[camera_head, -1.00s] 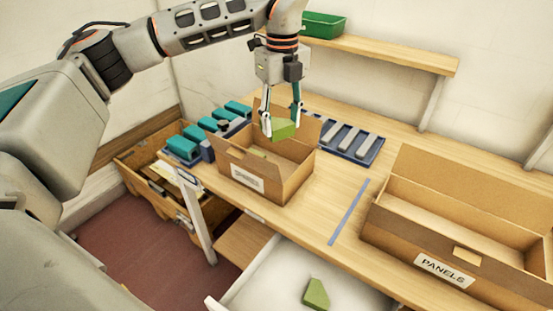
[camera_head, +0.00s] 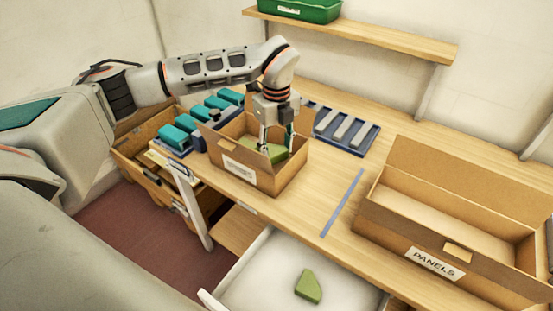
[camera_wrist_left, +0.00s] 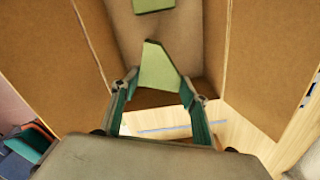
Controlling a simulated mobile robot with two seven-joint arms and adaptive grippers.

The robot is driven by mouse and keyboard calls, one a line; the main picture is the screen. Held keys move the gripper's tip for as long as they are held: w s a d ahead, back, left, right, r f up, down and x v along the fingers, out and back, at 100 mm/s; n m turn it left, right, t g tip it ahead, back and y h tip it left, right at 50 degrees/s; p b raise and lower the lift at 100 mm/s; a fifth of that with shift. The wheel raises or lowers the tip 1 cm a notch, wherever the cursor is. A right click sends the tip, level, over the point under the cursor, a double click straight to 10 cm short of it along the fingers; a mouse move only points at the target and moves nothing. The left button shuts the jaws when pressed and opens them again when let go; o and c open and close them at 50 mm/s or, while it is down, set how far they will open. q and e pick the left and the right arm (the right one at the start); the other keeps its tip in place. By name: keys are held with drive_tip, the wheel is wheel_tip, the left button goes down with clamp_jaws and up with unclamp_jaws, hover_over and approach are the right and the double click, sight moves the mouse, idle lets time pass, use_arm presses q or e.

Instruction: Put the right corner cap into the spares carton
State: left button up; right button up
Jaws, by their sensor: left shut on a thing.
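My left gripper (camera_head: 276,142) reaches down into the spares carton (camera_head: 291,173), an open brown box with a white label on the bench. It is shut on a green corner cap (camera_head: 278,153), held inside the carton walls. In the left wrist view the cap (camera_wrist_left: 158,67) shows between the fingertips, over the carton's floor. Another green piece (camera_wrist_left: 153,5) lies in the carton at the top of that view. A further green corner cap (camera_head: 308,286) lies in the open white drawer (camera_head: 262,272). My right gripper is not in view.
A larger carton labelled PANELS (camera_head: 435,265) stands at the right. A blue tray with grey bars (camera_head: 345,132) lies behind the spares carton, and teal blocks (camera_head: 188,124) stand to its left. A shelf (camera_head: 350,35) with a green bin (camera_head: 300,10) is above.

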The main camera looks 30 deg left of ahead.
sight(277, 161)
use_arm(q)
drive_tip(key=shift+f, duration=0.6)
wheel_tip(277, 161, down, 4)
drive_tip(key=shift+r+p, duration=0.1)
drive_tip(key=shift+p, duration=0.2)
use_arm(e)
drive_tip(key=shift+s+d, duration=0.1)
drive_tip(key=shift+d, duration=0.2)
use_arm(q)
drive_tip(key=shift+f, duration=0.2)
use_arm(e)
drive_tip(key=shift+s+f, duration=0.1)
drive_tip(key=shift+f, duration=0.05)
use_arm(q)
drive_tip(key=o, duration=0.8)
drive_tip(key=shift+f, duration=0.1)
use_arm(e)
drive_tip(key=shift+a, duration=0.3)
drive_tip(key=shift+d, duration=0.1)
